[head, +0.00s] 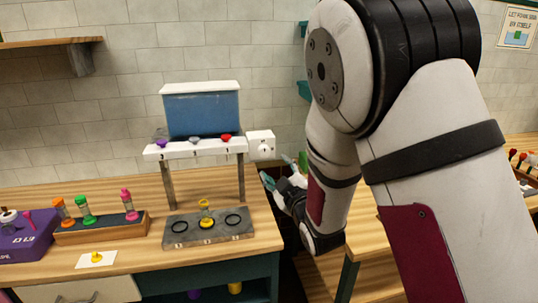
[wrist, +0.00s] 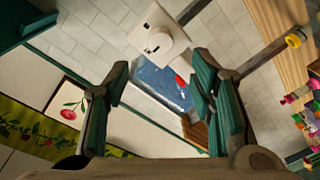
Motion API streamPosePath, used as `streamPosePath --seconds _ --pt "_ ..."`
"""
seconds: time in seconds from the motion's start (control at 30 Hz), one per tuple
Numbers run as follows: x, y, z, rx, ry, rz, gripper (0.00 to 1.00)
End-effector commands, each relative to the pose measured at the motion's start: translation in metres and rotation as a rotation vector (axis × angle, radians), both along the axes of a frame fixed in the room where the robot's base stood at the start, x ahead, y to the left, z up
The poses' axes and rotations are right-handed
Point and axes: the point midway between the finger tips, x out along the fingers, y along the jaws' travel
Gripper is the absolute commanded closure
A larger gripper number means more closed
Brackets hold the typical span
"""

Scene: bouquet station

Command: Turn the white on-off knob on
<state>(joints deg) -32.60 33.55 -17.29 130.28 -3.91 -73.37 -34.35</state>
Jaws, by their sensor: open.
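The white on-off knob (head: 264,147) sits on a white box at the right end of the white shelf of the dispenser stand. In the wrist view the round knob (wrist: 158,41) shows on its white plate, ahead of the fingertips and between their lines. My gripper (head: 279,171) is just below and right of the box in the head view, partly hidden by my arm. In the wrist view my gripper (wrist: 161,72) has its teal fingers wide apart with nothing between them. It appears apart from the knob.
The stand holds a blue tank (head: 202,113) above purple, grey and red pieces. Below is a grey slab (head: 178,238) with rings and a yellow vessel (head: 206,212). A wooden rack (head: 72,236) with colored tubes stands left. A teal wall bracket (head: 304,90) is above right.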

Motion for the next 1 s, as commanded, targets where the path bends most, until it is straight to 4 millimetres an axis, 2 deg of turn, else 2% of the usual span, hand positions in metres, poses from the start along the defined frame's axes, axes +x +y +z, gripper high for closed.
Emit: streamPosePath --seconds 0.3,0.5,0.7,0.93,0.97,1.0 --pt "0.058 0.024 0.000 0.000 -0.001 0.001 0.50" --pt "0.082 0.033 0.000 0.001 0.000 0.000 0.50" --pt "0.091 0.036 0.000 0.000 0.002 -0.001 0.50" --pt "0.092 0.036 0.000 0.001 0.002 -0.001 0.50" --pt "0.092 0.036 0.000 0.001 0.002 -0.001 0.52" --pt "0.092 0.036 0.000 0.001 0.002 -0.001 0.61"
